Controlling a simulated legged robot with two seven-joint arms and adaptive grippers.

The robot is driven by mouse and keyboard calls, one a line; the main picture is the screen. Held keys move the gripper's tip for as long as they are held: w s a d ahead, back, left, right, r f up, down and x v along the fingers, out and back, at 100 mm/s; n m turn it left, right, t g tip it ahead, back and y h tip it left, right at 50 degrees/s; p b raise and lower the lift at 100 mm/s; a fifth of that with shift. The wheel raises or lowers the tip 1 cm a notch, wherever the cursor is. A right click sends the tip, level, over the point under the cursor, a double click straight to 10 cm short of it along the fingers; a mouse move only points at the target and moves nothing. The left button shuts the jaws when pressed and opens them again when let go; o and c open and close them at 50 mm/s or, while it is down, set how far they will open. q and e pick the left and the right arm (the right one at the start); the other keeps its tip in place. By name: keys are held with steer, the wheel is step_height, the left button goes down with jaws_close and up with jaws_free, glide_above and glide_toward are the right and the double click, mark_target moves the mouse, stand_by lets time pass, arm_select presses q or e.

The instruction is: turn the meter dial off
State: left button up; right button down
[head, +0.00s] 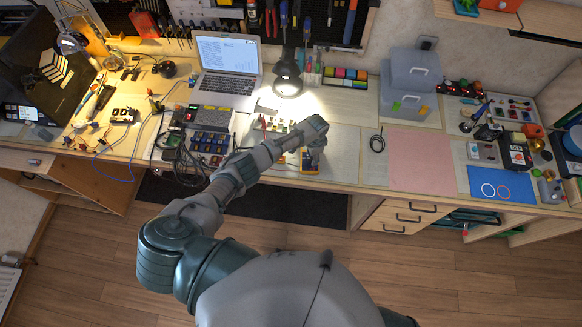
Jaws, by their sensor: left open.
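My left arm reaches up across the bench, and its left gripper (310,164) hangs at the bench's front part, left of the pink mat. The gripper is small in the view and is open. I cannot pick out the meter or its dial for certain. The wrist and gripper cover the bench spot beneath them. Red and dark thin leads (264,124) lie just left of the wrist. A black and red device (515,153) lies at the right end of the bench, well apart from the gripper; its face is too small to read. My right gripper is not in view.
A lit lamp (287,78) and a laptop (229,68) stand behind the wrist. A dark unit with several blue modules (209,142) is left of the forearm. The pink mat (421,160) is clear. Grey boxes (410,82) stand behind it.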

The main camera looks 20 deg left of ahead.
arm_select(q)
steer(key=shift+f+m+b, duration=0.1)
steer(key=shift+m+b, duration=0.5)
steer(key=shift+m, duration=0.1)
steer(key=m+b, duration=0.3)
steer(key=m, duration=0.1)
steer(key=m+b, duration=0.3)
steer(key=shift+a+f+m, duration=0.15)
steer(key=shift+m, duration=0.25)
step_height(320, 180, up, 5)
steer(key=shift+w+f+p, duration=0.1)
steer(key=shift+f+p, duration=0.05)
steer(key=shift+p, duration=0.55)
step_height(320, 180, up, 13)
steer(key=s+d+f+n+t+h, duration=0.1)
steer(key=s+d+f+n+h, duration=0.1)
steer(key=s+d+f, duration=0.5)
steer(key=s+d+f+n+h, duration=0.25)
steer(key=s+d+f, duration=0.2)
steer(key=s, duration=0.45)
steer(key=s+a+f+n+t+y+b, duration=0.1)
steer(key=s+a+f+n+y, duration=0.1)
steer(key=s+a+f+n, duration=0.3)
steer(key=s+a+f+n+y+b, duration=0.1)
steer(key=s+a+f+n, duration=0.5)
steer(key=s+a+f, duration=0.3)
step_height(320, 180, down, 4)
steer(key=shift+r+t+y, duration=0.1)
steer(key=shift+t+y, duration=0.25)
steer(key=shift+t, duration=0.05)
